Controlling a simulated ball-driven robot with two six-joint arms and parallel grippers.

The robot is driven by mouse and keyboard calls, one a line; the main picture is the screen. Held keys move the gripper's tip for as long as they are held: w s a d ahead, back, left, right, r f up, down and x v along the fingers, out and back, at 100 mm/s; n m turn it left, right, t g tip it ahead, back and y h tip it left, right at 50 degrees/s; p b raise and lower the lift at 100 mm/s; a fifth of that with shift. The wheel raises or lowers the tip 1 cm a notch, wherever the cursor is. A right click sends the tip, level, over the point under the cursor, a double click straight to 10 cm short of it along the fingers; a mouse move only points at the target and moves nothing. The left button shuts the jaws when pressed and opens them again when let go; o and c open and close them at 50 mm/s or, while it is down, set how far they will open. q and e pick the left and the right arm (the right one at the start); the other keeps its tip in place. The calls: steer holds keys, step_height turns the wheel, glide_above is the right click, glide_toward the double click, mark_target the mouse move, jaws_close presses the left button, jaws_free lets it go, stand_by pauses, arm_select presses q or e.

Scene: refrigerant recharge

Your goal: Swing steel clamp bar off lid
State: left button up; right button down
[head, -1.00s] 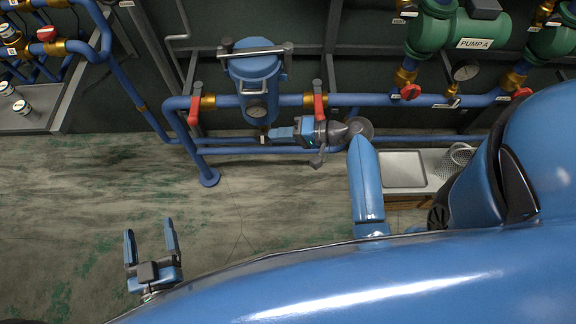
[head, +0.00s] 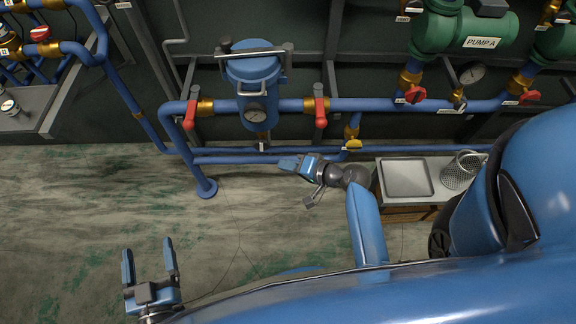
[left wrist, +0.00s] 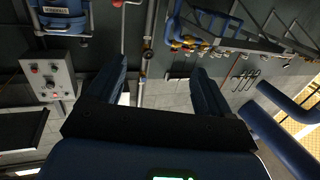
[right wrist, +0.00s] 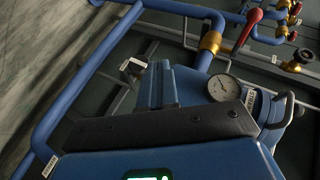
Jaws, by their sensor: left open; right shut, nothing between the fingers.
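The steel clamp bar (head: 250,53) lies across the lid (head: 252,70) of the blue canister (head: 258,112), with a dark knob near its left end and an upright end at the right. A pressure gauge (head: 255,115) is on the canister's front and also shows in the right wrist view (right wrist: 223,87). My right gripper (head: 280,163) is shut and empty, in front of and below the canister, apart from the bar. Its closed fingers (right wrist: 163,72) show beside the gauge in the right wrist view. My left gripper (head: 147,250) is open and empty over the floor, far from the canister.
A blue pipe (head: 355,105) runs along both sides of the canister, with red-handled valves at left (head: 190,113) and right (head: 320,112). A bench with a tray (head: 405,178) and a wire basket (head: 460,170) stands at right. The floor (head: 90,210) at left is clear.

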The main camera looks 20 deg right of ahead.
arm_select(q)
steer(key=c, duration=1.2)
jaws_close()
arm_select(e)
steer(key=s+d+f+t+h, duration=0.1)
steer(key=s+d+t+h, duration=0.2)
steer(key=s+d+h, duration=0.4)
steer(key=s+r+n+t+h, duration=0.1)
steer(key=s+r+n+t, duration=0.4)
steer(key=s+r, duration=0.5)
step_height(320, 180, up, 3)
steer(key=shift+f+n+t+h, duration=0.15)
steer(key=shift+n+t+h, duration=0.15)
steer(key=shift+n, duration=0.2)
arm_select(q)
steer(key=shift+d, duration=0.1)
arm_select(e)
steer(key=shift+d, duration=0.1)
